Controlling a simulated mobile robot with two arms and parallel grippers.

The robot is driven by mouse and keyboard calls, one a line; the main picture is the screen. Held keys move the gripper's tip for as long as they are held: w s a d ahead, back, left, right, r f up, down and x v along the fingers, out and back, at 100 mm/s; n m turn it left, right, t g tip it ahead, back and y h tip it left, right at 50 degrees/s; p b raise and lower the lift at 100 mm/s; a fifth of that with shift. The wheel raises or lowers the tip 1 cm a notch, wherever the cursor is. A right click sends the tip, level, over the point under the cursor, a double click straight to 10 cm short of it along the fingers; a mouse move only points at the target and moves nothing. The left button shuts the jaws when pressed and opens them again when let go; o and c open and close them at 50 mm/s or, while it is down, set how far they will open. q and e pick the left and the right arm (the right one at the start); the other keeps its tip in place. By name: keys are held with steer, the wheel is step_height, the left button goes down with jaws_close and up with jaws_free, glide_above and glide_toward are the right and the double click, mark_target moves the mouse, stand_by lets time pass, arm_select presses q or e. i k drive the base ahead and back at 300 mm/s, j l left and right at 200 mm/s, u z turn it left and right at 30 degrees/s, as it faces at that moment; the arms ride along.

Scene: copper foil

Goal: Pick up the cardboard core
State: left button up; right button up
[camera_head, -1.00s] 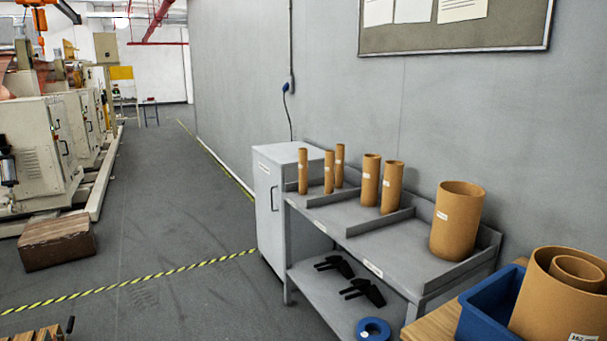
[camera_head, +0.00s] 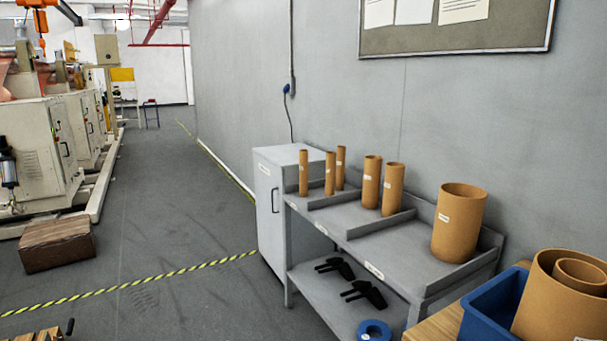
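Several brown cardboard cores stand upright on the top of a grey metal shelf unit (camera_head: 400,252) against the wall. Three thin cores, one of them here (camera_head: 303,172), stand at its far left end. Two medium cores, one nearer (camera_head: 393,190) and one farther (camera_head: 372,182), stand in the middle section. One wide core (camera_head: 460,222) stands alone in the right section. Another wide core (camera_head: 552,305) with a smaller core (camera_head: 582,272) inside it is at the bottom right, by a blue bin, partly cut off. Neither of my grippers is in view.
A blue bin (camera_head: 485,312) sits on a wooden surface at the lower right. Black clamps (camera_head: 365,293) and a blue ring (camera_head: 373,330) lie on the lower shelf. A grey cabinet (camera_head: 268,215) adjoins the unit. Open floor with yellow-black tape (camera_head: 150,280) lies left.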

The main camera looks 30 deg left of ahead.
mark_target(304, 154)
steer(key=i+j, duration=0.25)
steer(key=j, duration=0.15)
steer(key=i+j, duration=0.2)
steer(key=j, duration=0.15)
steer(key=i+j, duration=0.25)
steer(key=j, duration=0.15)
steer(key=i+j, duration=0.25)
steer(key=i+j+z, duration=0.1)
steer(key=i+j, duration=0.75)
